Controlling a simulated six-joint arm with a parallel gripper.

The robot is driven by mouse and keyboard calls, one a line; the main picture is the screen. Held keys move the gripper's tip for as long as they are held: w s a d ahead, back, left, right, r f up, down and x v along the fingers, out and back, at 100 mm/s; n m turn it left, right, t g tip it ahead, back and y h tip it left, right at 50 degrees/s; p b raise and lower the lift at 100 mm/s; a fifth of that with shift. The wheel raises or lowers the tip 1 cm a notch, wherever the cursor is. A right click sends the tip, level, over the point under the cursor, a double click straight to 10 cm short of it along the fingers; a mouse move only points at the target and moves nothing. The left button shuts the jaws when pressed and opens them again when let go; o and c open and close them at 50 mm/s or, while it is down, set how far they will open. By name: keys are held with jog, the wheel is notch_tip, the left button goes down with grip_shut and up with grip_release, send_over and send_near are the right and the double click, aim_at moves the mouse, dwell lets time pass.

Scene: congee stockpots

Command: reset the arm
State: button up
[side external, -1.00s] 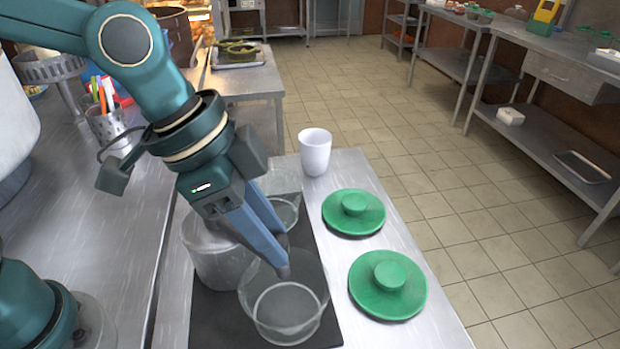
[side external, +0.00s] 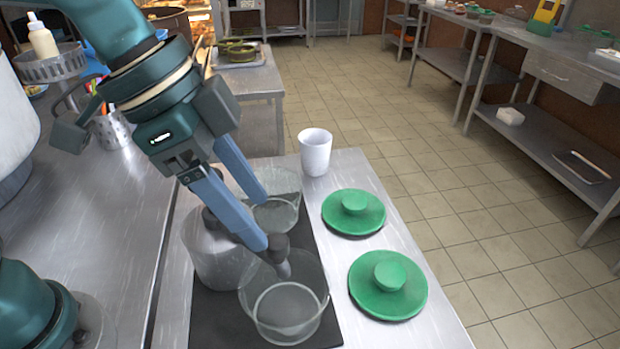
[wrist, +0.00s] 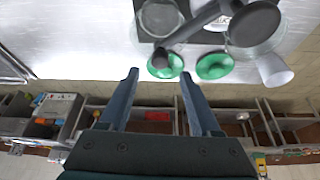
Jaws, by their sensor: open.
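My gripper (side external: 264,220) is open, its two blue fingers apart above the pots; it also shows in the wrist view (wrist: 158,74). A clear pot (side external: 285,318) stands at the front of a black mat (side external: 210,325). Another clear pot (side external: 277,214) stands behind it, and a greyish pot (side external: 212,262) stands to the left.
Two green lids (side external: 353,213) (side external: 388,286) lie right of the mat. A white cup (side external: 315,152) stands behind them. A steel utensil holder (side external: 112,130) stands on the left counter. The tiled floor to the right is clear.

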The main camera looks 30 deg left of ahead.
jog(key=shift+r, duration=0.2)
jog(key=shift+a, duration=0.1)
jog(key=s+a+f+n+t+y, duration=0.1)
jog(key=s+a+n, duration=0.1)
jog(key=a+n, duration=0.3)
jog(key=s+a+f+n+t+y, duration=0.1)
jog(key=s+a+f+n+y, duration=0.1)
jog(key=a+n, duration=0.3)
jog(key=s+a, duration=0.1)
jog(key=a, duration=0.3)
jog(key=shift+s+a+f+t+y, duration=0.15)
jog(key=shift+s+f+t+y, duration=0.05)
jog(key=shift+s+t+y, duration=0.15)
